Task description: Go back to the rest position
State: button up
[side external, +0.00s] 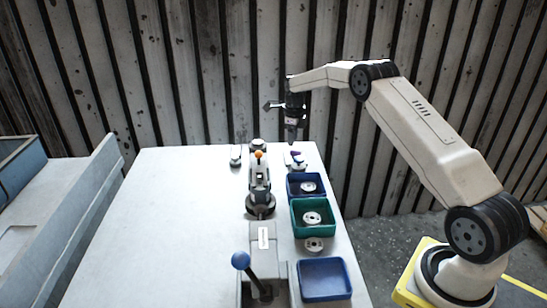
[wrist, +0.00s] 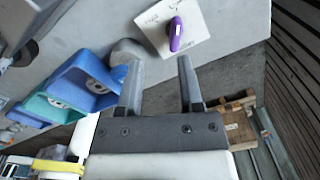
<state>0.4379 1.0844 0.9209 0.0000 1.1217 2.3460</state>
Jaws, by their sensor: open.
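My gripper (side external: 291,138) hangs over the far right part of the white table (side external: 150,220), pointing down. In the wrist view its two fingers (wrist: 160,85) are apart with nothing between them, so it is open and empty. Beyond the fingertips in the wrist view lies a purple part (wrist: 176,35) on a white labelled plate (wrist: 168,30). The purple part also shows small in the side view (side external: 296,154), just below my gripper.
Blue (side external: 318,186) and green (side external: 298,222) bins holding round parts line the table's right side, with an empty blue bin (side external: 325,279) nearer. A fixture with an orange knob (side external: 258,154) and a blue-knobbed lever (side external: 241,260) stand mid-table. The table's left side is clear.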

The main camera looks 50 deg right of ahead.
jog(key=s+a+r+n+t, duration=0.1)
jog(key=s+a+r+n, duration=0.3)
jog(key=a+n, duration=0.5)
jog(key=s+a+r+n, duration=0.2)
jog(key=s+a+n, duration=0.4)
jog(key=a+n, duration=0.2)
jog(key=s+a+n, duration=0.4)
jog(key=s+n, duration=0.3)
jog(key=s, duration=0.2)
jog(key=s+a+f+n+t, duration=0.1)
jog(key=s+a+n, duration=0.4)
jog(key=s+n, duration=0.2)
jog(key=shift+s+a+f+n, duration=0.2)
jog(key=shift+s+n, duration=0.2)
jog(key=shift+s, duration=0.6)
